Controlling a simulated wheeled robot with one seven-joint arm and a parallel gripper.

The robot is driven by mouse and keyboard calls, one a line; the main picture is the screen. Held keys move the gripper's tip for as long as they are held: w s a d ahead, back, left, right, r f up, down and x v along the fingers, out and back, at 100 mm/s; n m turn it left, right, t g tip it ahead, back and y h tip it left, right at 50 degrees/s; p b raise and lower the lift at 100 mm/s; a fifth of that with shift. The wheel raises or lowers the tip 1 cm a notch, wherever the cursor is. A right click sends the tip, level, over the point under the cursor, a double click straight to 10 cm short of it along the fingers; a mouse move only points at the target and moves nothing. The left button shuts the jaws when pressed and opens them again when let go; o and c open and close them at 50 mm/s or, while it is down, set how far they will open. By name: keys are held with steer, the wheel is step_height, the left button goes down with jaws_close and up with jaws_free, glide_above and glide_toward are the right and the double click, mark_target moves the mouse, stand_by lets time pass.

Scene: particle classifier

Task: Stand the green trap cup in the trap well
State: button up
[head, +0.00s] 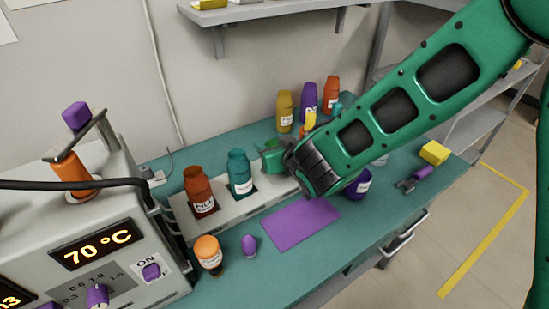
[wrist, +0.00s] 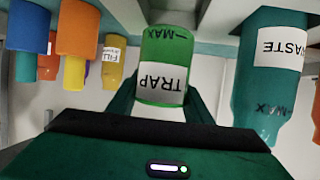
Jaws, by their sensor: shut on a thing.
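The green trap cup (head: 271,157) is in my gripper (head: 284,161), over the grey rack (head: 228,209) and just right of the teal bottle (head: 240,175). In the wrist view the cup (wrist: 164,60), labelled TRAP, sits between the two dark green fingers (wrist: 160,100). The wrist picture is upside down, with the teal WASTE bottle (wrist: 265,85) beside the cup. My gripper hides part of the rack. I cannot see the trap well's opening or tell whether the cup's base is inside it.
A red-brown bottle (head: 199,191) stands in the rack's left part. A purple mat (head: 301,224), an orange-capped jar (head: 209,256) and a purple item (head: 249,246) are in front. Several bottles (head: 308,99) stand behind. A dark purple jar (head: 360,183) is close to my wrist.

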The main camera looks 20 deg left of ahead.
steer(key=shift+f, duration=2.25)
steer(key=o, duration=1.1)
steer(key=shift+f, duration=0.1)
